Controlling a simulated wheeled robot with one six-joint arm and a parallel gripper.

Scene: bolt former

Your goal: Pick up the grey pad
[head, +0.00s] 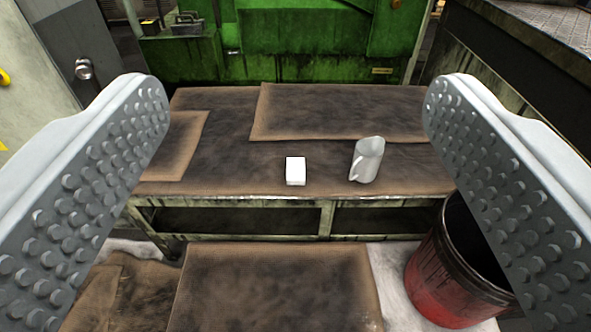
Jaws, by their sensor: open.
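A small, pale, nearly white block (296,171) lies on the worn brown top of a low bench (225,150), close to its front edge. It is the only thing like a small pad that I see, though it looks whiter than grey. My gripper (296,95) is open, with one studded grey finger at each side of the picture. Nothing is between the fingers. The block shows in the gap between them, farther off and apart from both.
Brown mats cover parts of the bench and the floor in front. A red bucket (450,285) stands at the lower right, partly behind my right finger. A green machine (300,40) is behind the bench.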

